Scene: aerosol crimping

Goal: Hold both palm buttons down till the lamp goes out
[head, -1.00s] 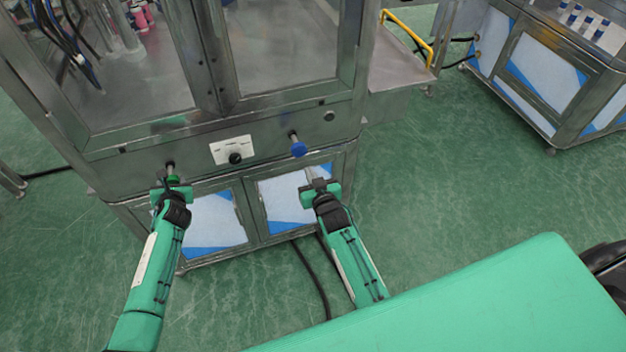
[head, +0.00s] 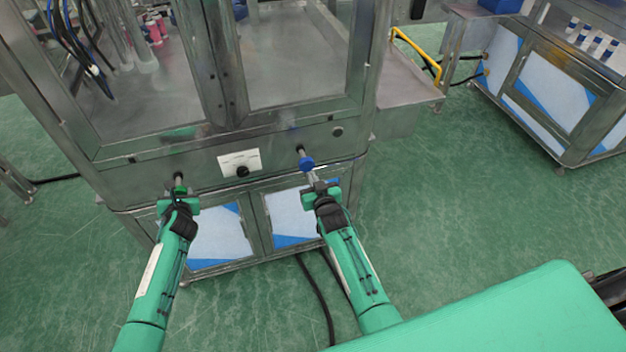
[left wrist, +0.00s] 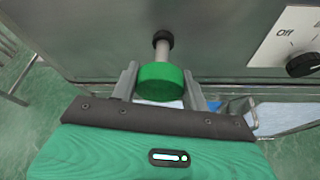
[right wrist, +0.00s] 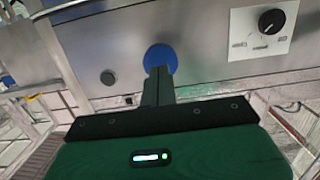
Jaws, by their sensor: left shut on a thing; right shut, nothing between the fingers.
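The green palm button (head: 180,190) sits on a short stem on the machine's front panel. My left gripper (head: 178,197) is shut on it; the left wrist view shows a finger on either side of the green button (left wrist: 161,84). The blue palm button (head: 306,163) sticks out on its stem further right. My right gripper (head: 314,179) is shut and empty. Its fingertips are right at the blue button's face (right wrist: 160,56) and partly cover it; I cannot tell whether they touch. I cannot make out a lit lamp.
A selector knob (head: 242,171) on a white plate sits between the buttons. A small dark round fitting (head: 338,131) is right of the blue button. Glazed doors and a steel frame rise above the panel. A yellow rail (head: 418,52) and another machine stand to the right.

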